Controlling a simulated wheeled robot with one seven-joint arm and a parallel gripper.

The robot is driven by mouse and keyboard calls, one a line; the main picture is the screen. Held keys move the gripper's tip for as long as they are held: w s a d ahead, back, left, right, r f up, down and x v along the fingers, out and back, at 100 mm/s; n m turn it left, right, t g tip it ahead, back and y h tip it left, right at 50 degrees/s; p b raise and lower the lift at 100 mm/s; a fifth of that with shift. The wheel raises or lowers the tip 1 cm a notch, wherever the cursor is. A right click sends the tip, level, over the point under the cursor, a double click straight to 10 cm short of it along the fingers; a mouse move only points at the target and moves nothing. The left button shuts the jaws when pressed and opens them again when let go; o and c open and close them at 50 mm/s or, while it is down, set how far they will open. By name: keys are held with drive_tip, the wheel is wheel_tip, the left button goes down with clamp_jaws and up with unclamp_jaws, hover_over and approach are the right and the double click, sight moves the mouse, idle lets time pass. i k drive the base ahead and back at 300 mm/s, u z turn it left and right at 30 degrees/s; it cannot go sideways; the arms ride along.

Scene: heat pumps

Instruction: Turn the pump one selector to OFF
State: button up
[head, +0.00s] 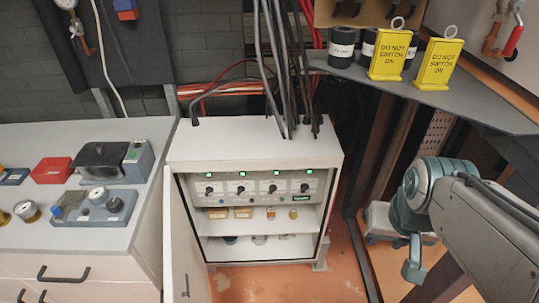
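An open grey cabinet (254,141) stands at the middle, with a control panel (256,199) near its top. The panel carries a row of several dark selector knobs, each below a lit green lamp. The leftmost knob (209,190) may be the pump one selector; the labels are too small to read, and its setting is unclear. My arm is at the right, apart from the cabinet. Its end, my gripper (412,268), points down to the right of the cabinet and touches no knob. I cannot tell whether its fingers are open or shut.
The cabinet door (186,250) stands open at the left, beside a counter (95,222) with gauges and boxes. Black cables (280,75) run into the cabinet top. Yellow "DO NOT SWITCH ON" tags (438,63) stand on a dark shelf (455,100) at upper right. Orange floor (295,285) lies clear in front.

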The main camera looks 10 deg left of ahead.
sight(210, 190)
drive_tip(key=u, duration=1)
drive_tip(key=k, duration=0.5)
drive_tip(key=z, duration=0.8)
drive_tip(key=i, duration=0.7)
drive_tip(key=u, duration=0.85)
drive_tip(key=i, duration=0.5)
drive_tip(key=u, duration=0.6)
